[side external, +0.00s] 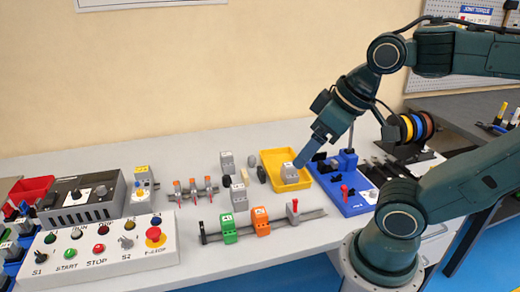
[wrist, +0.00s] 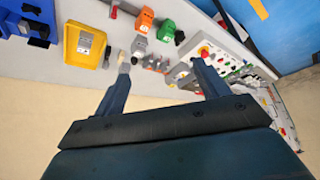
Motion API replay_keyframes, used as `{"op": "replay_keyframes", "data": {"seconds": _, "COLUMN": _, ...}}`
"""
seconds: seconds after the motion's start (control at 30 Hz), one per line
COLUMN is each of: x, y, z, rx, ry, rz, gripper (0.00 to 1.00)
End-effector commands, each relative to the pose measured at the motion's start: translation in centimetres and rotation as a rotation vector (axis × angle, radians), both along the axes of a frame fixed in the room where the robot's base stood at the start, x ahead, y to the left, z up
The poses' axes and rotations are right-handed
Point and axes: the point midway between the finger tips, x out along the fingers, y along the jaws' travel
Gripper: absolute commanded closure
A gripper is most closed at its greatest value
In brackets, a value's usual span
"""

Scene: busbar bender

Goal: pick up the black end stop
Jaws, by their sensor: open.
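Other small dark pieces (side external: 262,175) stand left of the yellow bin (side external: 273,156). I cannot tell for sure which is the black end stop. My gripper (side external: 304,160) is above the bench by the yellow bin's right side, pointing down and left. In the wrist view my gripper (wrist: 158,66) has its two fingers spread wide, with nothing held between them. The blue tray is at that view's top left, with a black piece (wrist: 38,43) at its edge.
A grey block (side external: 289,173) lies in the yellow bin. A rail (side external: 275,224) carries green, orange and red-topped parts in front. A control panel (side external: 100,248) is at the left, and wire spools (side external: 415,127) are at the right. Several terminals (side external: 195,188) stand mid-bench.

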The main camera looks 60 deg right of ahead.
Motion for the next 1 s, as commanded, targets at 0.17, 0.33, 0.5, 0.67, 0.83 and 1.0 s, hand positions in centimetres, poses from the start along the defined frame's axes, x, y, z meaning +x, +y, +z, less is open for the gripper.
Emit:
{"op": "replay_keyframes", "data": {"seconds": 0.17, "x": 0.0, "y": 0.0, "z": 0.0, "rx": 0.0, "ry": 0.0, "rz": 0.0, "gripper": 0.22}}
{"op": "replay_keyframes", "data": {"seconds": 0.33, "x": 0.1, "y": 0.0, "z": 0.0, "rx": -0.002, "ry": 0.001, "rz": 0.001, "gripper": 0.22}}
{"op": "replay_keyframes", "data": {"seconds": 0.5, "x": 0.8, "y": -0.3, "z": 0.3, "rx": -0.016, "ry": 0.014, "rz": 0.014, "gripper": 0.22}}
{"op": "replay_keyframes", "data": {"seconds": 0.67, "x": 2.5, "y": -0.9, "z": 0.7, "rx": -0.047, "ry": 0.045, "rz": 0.049, "gripper": 0.22}}
{"op": "replay_keyframes", "data": {"seconds": 0.83, "x": 5.4, "y": -2.2, "z": 1.0, "rx": -0.091, "ry": 0.092, "rz": 0.107, "gripper": 0.22}}
{"op": "replay_keyframes", "data": {"seconds": 1.0, "x": 8.4, "y": -3.8, "z": 0.9, "rx": -0.132, "ry": 0.144, "rz": 0.173, "gripper": 0.22}}
